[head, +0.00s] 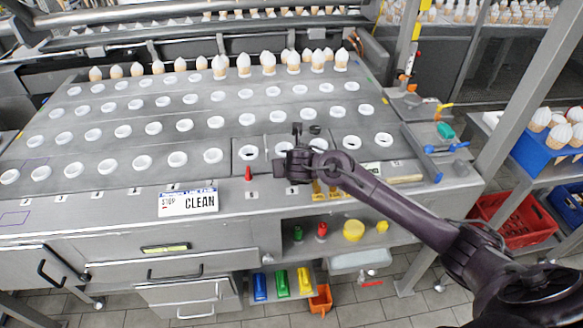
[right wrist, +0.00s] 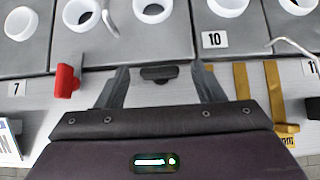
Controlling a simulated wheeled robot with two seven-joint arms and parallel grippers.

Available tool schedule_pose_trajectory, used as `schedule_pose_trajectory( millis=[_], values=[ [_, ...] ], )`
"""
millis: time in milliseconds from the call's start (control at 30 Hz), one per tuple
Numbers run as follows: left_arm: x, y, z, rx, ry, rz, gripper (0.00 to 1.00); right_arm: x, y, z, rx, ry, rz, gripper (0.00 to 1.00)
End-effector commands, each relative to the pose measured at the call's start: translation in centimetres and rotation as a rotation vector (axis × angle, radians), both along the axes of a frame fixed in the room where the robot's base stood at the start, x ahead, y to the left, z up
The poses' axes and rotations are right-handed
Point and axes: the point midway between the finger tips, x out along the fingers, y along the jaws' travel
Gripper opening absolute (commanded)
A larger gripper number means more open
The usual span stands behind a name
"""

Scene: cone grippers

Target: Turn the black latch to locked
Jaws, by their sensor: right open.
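The black latch (right wrist: 158,73) lies flat and crosswise on the grey panel in the right wrist view, just below a row of white cups. My right gripper (right wrist: 161,78) is open, with one finger on either side of the latch and a gap at both ends. I cannot tell how high the fingertips are above the panel. In the head view my right gripper (head: 290,166) is over the front edge of the cup deck, and it hides the black latch there. My left gripper is not in view.
A red latch (right wrist: 65,80) stands left of my gripper, and yellow latches (right wrist: 275,95) are to the right. White cup holders (right wrist: 152,10) line the deck (head: 110,180). A CLEAN sign (head: 188,202) is on the front panel. Bent metal rods stick up near the holders.

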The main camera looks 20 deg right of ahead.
Motion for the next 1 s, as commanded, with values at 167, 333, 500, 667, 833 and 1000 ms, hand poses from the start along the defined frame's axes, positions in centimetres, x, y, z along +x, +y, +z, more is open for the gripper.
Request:
schedule_pose_trajectory(
  millis=[167, 333, 500, 667, 833, 1000],
  values=[
    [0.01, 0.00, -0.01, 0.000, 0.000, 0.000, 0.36, 0.69, -0.18, -0.60, 0.000, -0.002, 0.001, 0.62],
    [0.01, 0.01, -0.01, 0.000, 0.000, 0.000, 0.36, 0.70, -0.18, -0.65, 0.001, -0.002, 0.000, 0.62],
    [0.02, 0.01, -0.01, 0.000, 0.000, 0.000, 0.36, 0.69, -0.17, -0.65, 0.001, -0.002, 0.000, 0.46],
    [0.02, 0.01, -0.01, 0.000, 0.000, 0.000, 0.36, 0.67, -0.16, -0.65, 0.002, -0.002, -0.001, 0.25],
    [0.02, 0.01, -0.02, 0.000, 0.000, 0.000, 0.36, 0.67, -0.16, -0.65, 0.001, -0.001, -0.003, 0.17],
    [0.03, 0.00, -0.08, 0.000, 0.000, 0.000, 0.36, 0.67, -0.11, -0.68, 0.001, -0.001, -0.031, 0.17]
  ],
)
